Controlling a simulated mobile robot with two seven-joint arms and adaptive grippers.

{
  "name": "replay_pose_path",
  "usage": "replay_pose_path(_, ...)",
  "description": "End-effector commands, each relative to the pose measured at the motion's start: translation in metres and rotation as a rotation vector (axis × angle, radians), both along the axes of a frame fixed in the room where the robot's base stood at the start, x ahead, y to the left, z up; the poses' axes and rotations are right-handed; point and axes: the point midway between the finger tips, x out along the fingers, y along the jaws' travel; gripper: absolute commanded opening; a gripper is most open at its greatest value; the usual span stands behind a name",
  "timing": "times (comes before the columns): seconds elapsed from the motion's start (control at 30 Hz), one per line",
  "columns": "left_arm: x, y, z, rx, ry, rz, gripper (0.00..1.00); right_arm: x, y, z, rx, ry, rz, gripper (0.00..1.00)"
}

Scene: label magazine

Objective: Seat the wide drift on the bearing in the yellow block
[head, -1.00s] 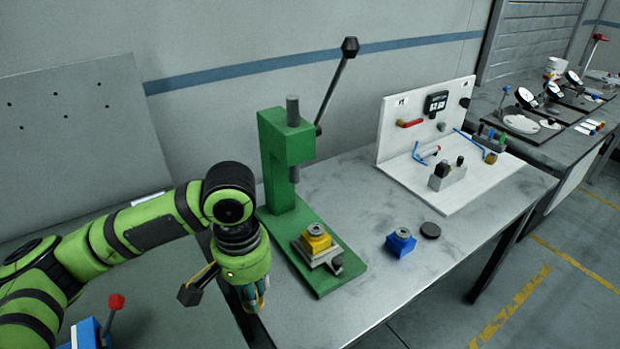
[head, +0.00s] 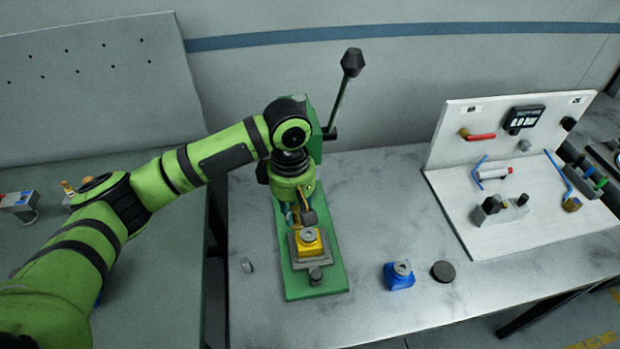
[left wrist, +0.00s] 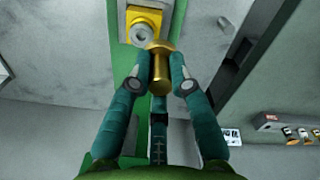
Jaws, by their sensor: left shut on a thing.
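My left gripper (left wrist: 160,75) is shut on the brass wide drift (left wrist: 159,68), whose flared round end shows between the fingertips in the left wrist view. In the head view the left gripper (head: 296,212) hangs over the green press base, just behind the yellow block; the drift cannot be made out there. The yellow block (head: 309,247) sits in a grey holder on that base. A grey ring-shaped bearing (head: 308,234) is on its top. In the left wrist view the bearing (left wrist: 141,34) lies just beyond the drift, and the drift appears apart from it. My right gripper is out of view.
The green press (head: 316,130) with its long lever stands behind my left wrist. A blue block (head: 399,277) and a dark disc (head: 443,271) lie to the right. A small grey cylinder (head: 247,265) stands left of the base. A white board station (head: 510,130) is at the right.

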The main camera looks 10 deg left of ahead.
Motion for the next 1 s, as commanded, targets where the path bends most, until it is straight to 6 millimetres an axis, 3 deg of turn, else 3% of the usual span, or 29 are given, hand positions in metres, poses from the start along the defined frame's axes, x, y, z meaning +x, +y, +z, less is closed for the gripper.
replay_pose_path(0.03,0.007,-0.007,0.011,0.004,0.005,0.1,0.0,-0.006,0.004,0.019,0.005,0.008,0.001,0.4)
replay_pose_path(0.1,0.015,-0.013,0.012,0.013,0.006,0.232,0.0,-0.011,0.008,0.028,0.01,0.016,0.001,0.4)
replay_pose_path(0.33,0.028,-0.022,0.009,0.033,0.001,0.479,0.0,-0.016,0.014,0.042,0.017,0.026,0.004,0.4)
replay_pose_path(0.73,0.029,-0.023,0.007,0.035,-0.001,0.508,0.0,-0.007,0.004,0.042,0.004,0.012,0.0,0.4)
replay_pose_path(0.93,0.029,-0.024,0.01,0.036,0.002,0.501,0.0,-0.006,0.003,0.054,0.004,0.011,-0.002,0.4)
replay_pose_path(1.0,0.029,-0.023,0.0,0.037,0.002,0.501,0.0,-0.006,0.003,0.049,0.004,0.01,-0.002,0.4)
